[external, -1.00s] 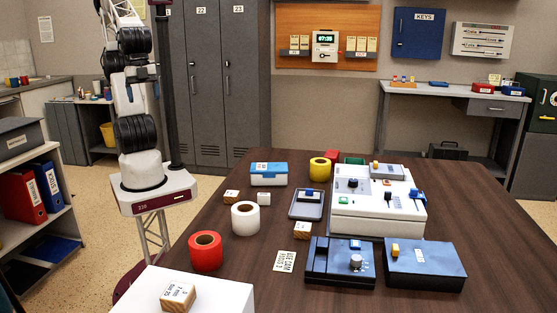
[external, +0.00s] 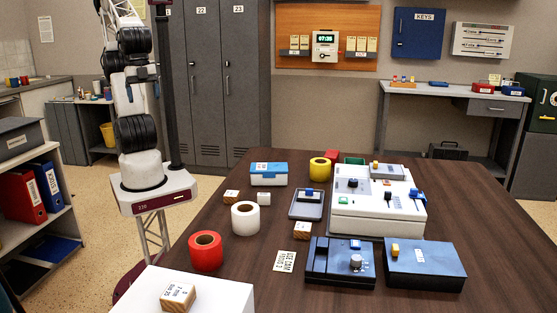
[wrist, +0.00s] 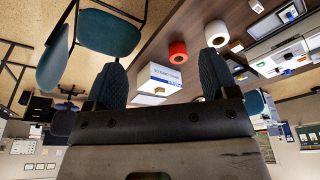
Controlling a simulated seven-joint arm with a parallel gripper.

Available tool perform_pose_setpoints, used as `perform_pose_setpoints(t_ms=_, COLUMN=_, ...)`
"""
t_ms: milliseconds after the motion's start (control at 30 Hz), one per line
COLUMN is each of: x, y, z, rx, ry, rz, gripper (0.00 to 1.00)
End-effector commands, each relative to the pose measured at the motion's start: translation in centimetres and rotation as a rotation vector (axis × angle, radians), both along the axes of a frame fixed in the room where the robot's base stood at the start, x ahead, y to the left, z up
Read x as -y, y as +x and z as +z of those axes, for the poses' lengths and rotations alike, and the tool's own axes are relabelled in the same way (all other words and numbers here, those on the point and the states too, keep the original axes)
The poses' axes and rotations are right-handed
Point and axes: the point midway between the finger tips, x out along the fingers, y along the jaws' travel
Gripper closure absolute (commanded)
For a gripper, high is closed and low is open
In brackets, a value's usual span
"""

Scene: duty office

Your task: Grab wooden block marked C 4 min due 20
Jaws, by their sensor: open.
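A wooden block with a white printed label (external: 178,297) sits on a white box (external: 225,293) at the front left in the external view. Its print is turned and too small to read surely. Other small blocks lie on the dark table: one with a label left of the white roll (external: 231,196), one near the middle (external: 302,230). I cannot tell which is marked C. My gripper (wrist: 162,64) is open and empty in the wrist view, far from the blocks. The white box also shows between its fingers (wrist: 160,76). My gripper is out of the external view.
A red roll (external: 205,251), a white roll (external: 245,217) and a yellow roll (external: 320,168) stand on the table. Blue devices (external: 425,265) and a white console (external: 375,215) fill its right side. A card (external: 285,261) lies near the front.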

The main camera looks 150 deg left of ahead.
Motion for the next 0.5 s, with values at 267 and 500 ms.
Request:
perform_pose_setpoints(t_ms=267, x=0.00, y=0.01, z=0.00, rx=0.000, ry=0.000, rz=0.000, gripper=0.17)
perform_pose_setpoints(t_ms=500, x=-0.02, y=0.84, z=-0.05, rx=-0.017, ry=-0.025, rz=0.031, gripper=0.17)
